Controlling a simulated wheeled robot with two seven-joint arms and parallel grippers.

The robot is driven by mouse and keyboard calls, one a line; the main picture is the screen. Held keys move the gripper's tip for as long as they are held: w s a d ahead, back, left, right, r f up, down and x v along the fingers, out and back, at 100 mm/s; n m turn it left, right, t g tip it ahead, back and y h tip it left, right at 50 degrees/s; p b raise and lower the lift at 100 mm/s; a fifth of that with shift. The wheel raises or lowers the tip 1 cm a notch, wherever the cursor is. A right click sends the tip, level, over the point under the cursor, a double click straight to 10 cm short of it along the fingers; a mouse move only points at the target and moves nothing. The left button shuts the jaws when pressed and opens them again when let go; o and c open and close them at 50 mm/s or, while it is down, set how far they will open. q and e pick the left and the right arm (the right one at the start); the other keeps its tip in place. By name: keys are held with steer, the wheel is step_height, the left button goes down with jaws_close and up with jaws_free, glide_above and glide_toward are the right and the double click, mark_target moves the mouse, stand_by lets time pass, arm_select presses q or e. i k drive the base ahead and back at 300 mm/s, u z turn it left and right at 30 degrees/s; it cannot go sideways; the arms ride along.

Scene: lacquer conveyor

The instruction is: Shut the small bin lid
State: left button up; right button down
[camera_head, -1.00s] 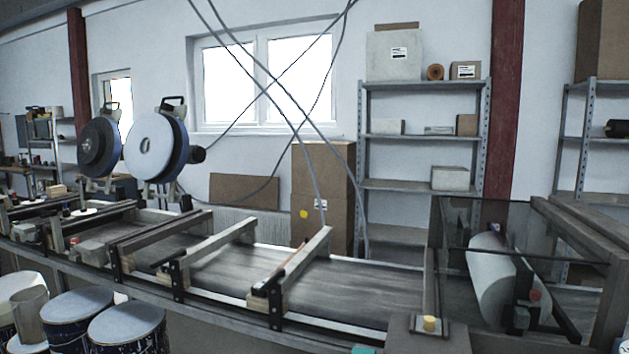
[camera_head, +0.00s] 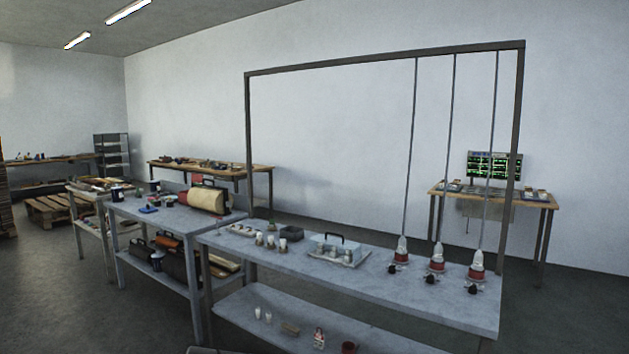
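No bin with a lid can be made out for certain in the head view. A clear box with a dark handle on top (camera_head: 338,248) stands on the near grey workbench (camera_head: 430,290), with small pale items inside. Neither of my grippers shows in the view.
Several red-and-white fittings, one of them at the bench's right end (camera_head: 476,268), hang by rods from a metal frame (camera_head: 385,62). A second grey bench (camera_head: 140,213) holds a yellowish case (camera_head: 207,199). A wooden pallet (camera_head: 50,208) lies far left. The floor at left (camera_head: 90,290) is clear.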

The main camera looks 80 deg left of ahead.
mark_target(195, 178)
steer(key=u, duration=0.8)
steer(key=i, duration=5.05)
steer(key=u, duration=1.95)
steer(key=i, duration=2.15)
steer(key=u, duration=1.8)
steer(key=i, duration=0.65)
steer(key=z, duration=0.05)
